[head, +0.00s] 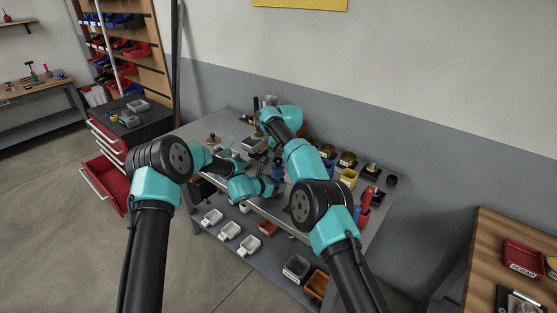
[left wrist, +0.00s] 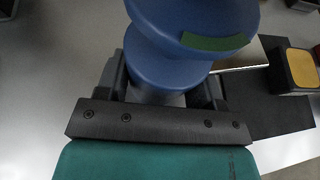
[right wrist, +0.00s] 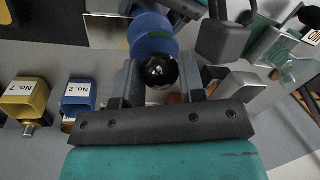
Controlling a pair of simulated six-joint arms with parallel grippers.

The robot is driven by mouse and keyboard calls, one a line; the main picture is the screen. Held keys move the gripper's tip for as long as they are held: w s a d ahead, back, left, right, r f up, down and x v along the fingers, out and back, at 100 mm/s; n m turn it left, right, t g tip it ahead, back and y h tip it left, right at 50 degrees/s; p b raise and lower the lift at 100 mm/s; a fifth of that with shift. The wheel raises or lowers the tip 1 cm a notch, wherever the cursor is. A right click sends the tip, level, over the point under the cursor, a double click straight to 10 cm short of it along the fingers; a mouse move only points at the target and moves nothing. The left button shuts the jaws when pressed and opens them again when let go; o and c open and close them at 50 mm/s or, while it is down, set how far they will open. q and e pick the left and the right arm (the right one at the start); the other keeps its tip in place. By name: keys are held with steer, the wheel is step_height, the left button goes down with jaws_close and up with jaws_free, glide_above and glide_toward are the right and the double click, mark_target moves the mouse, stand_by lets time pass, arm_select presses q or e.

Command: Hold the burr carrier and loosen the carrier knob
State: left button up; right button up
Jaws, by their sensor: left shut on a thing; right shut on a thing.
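The burr carrier is a blue, waisted round body (left wrist: 190,65) with a green band, seen close up in the left wrist view. My left gripper (left wrist: 160,88) is shut on its narrower part. The carrier also shows in the right wrist view (right wrist: 152,35), behind a glossy black ball-shaped carrier knob (right wrist: 160,72). My right gripper (right wrist: 160,82) is shut on this knob, with one finger on each side. In the head view my left gripper (head: 268,187) is over the near side of the workbench (head: 210,160).
A gold block labelled No. 7 (right wrist: 28,98) and a blue block labelled No. 2 (right wrist: 78,97) stand left of the right gripper. Red bottles (head: 366,198) and a yellow cup (head: 349,177) stand at the bench's right. White trays (head: 229,230) sit on the lower shelf.

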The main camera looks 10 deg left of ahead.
steer(key=o, duration=0.9)
steer(key=shift+m, duration=0.3)
steer(key=m+t, duration=0.1)
steer(key=m, duration=0.4)
steer(key=shift+s, duration=0.1)
steer(key=v, duration=1.1)
steer(key=w+d+f+m+g+y, duration=0.2)
steer(key=d+f+m+g+y, duration=0.2)
steer(key=f+m+y, duration=0.45)
steer(key=d+f+m+y, duration=0.1)
steer(key=d+y, duration=0.1)
steer(key=w+d+f+m+y, duration=0.1)
steer(key=d+y, duration=0.1)
steer(key=d+f+m+y, duration=0.1)
steer(key=d+y, duration=0.2)
steer(key=shift+w+d+g, duration=0.1)
steer(key=shift+w+g, duration=0.2)
steer(key=shift+w, duration=0.1)
